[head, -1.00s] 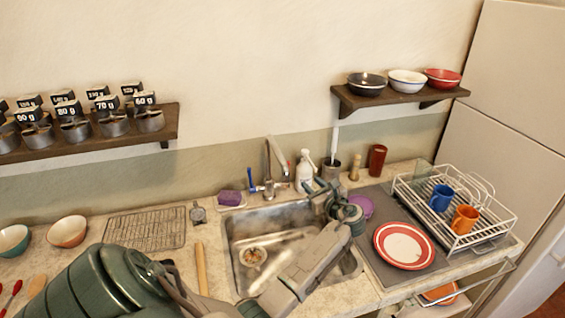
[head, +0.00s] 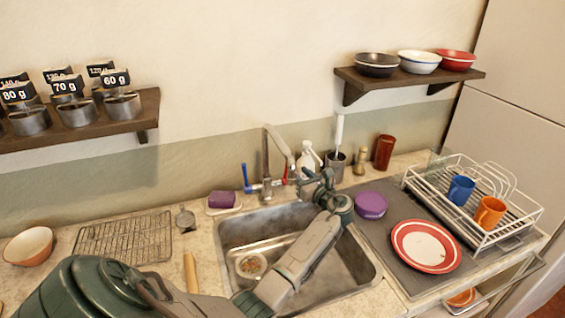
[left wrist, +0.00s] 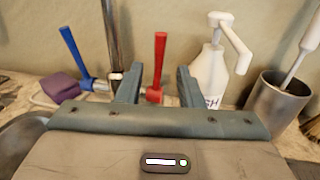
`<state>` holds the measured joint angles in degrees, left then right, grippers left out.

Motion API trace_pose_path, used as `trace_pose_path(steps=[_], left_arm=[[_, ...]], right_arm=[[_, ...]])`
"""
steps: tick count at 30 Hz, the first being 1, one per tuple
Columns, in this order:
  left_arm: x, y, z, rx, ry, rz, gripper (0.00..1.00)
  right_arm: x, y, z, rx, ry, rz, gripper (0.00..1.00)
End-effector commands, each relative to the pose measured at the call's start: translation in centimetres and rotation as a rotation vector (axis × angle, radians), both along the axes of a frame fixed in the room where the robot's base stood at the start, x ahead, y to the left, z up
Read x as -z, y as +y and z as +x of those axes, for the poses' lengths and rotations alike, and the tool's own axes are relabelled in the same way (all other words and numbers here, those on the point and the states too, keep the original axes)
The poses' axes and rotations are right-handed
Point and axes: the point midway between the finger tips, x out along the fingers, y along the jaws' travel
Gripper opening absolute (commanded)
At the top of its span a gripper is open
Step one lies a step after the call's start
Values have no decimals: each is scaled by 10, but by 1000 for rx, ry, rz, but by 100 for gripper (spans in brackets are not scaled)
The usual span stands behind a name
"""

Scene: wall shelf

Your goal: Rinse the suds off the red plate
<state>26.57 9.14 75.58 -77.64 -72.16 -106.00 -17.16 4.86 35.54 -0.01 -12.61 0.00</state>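The red plate (head: 426,246), with a white middle and a pale ring, lies flat on the grey mat (head: 385,262) right of the sink (head: 223,240). I cannot make out suds on it. The metal tap (head: 266,160) stands behind the sink, with a blue handle (left wrist: 75,52) on its left and a red handle (left wrist: 158,62) on its right. My left gripper (head: 308,176) is at the tap's right side. In the left wrist view its fingers (left wrist: 157,84) are apart, with the red handle showing between them; contact is unclear. My right gripper is out of view.
A white pump bottle (head: 308,160) and a metal cup (head: 337,165) stand close behind my left gripper. A purple sponge (head: 221,200) lies left of the tap. A purple lidded pot (head: 371,205) and a white dish rack (head: 520,226) with mugs are on the right.

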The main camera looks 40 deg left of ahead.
Motion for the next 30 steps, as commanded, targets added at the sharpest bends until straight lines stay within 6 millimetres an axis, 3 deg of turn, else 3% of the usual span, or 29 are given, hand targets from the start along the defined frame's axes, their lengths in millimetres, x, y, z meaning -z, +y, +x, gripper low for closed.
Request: trace_pose_path(steps=[5, 16, 21, 30], left_arm=[[-6, 26, 7, -2, 0, 2, 33], [-3, 87, 25, -2, 1, 0, 33], [-2, 98, 28, 0, 0, -1, 33], [-1, 99, 28, 0, -1, -1, 32]], right_arm=[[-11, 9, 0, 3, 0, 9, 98], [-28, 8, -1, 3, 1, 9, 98], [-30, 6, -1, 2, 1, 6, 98], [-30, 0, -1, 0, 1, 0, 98]])
